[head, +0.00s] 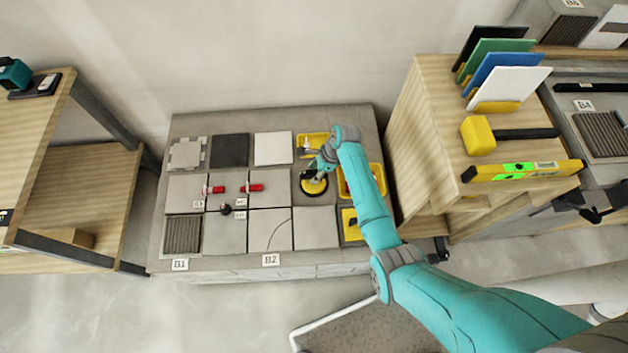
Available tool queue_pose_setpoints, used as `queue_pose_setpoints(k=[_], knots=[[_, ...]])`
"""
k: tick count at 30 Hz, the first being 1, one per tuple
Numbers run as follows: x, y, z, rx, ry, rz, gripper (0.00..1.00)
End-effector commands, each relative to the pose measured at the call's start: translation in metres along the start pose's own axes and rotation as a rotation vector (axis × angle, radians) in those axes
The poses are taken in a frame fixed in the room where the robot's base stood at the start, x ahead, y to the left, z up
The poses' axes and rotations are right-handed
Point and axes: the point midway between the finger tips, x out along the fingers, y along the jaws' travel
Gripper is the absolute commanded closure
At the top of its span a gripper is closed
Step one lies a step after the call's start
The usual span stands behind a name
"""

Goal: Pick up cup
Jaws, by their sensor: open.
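A round yellow and black disc-shaped tool (314,187), which looks like a suction cup, sits on the tiled bench top right of the middle. My teal and grey arm reaches in from the lower right. My gripper (318,169) is open at the upper edge of the cup, seen from above. It overlaps the cup's upper part in the picture, and I cannot tell whether it touches it. The gripper's fingers are small and partly hidden by the wrist.
Yellow trays (309,139) line the bench's right side, one partly behind my arm. Red-handled pieces (251,188) and a small black knob (225,209) lie on the tiles. A wooden cabinet (440,110) with a level (522,171) and a mallet (477,135) stands right.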

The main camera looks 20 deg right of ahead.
Motion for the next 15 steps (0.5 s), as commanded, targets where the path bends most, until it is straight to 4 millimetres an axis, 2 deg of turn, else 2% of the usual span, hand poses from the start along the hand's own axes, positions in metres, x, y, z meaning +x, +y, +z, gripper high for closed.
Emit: queue_pose_setpoints(k=[3,9,10,15], knots=[[0.0066,-0.0003,0.0004,-0.001,0.0,-0.001,0.48],[0.0073,-0.0001,0.0002,-0.001,0.0,-0.001,0.48],[0.0073,-0.0001,0.0002,-0.001,0.0,-0.001,0.5],[0.0072,0.0,0.0001,-0.001,0.0,-0.001,0.93]])
